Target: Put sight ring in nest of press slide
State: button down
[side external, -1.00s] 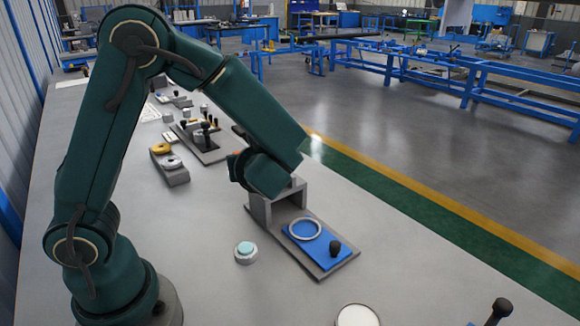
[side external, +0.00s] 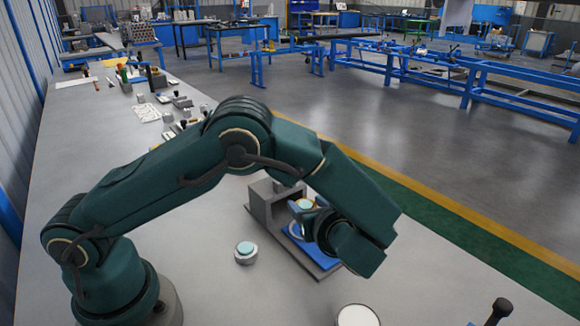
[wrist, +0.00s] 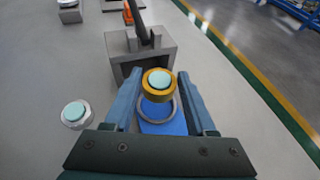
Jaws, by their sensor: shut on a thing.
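The sight ring, a gold ring with a pale teal centre (wrist: 158,82), is between the fingertips of my gripper (wrist: 160,80) in the wrist view. The slide is a blue plate (side external: 322,256), also visible between the fingers in the wrist view (wrist: 165,125). The slide's pale round nest (wrist: 169,110) shows just below the sight ring, partly covered by it. The ring appears apart from the nest.
The grey press frame (side external: 262,205) stands behind the slide, with a dark lever (wrist: 141,20). A round button-like piece with a teal top (side external: 246,252) stands left of the press. A white-topped round piece (side external: 357,315) and a black knob (side external: 500,308) are at the front.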

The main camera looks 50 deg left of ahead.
jog(key=shift+f, duration=2.15)
jog(key=shift+c, duration=1.1)
grip_release()
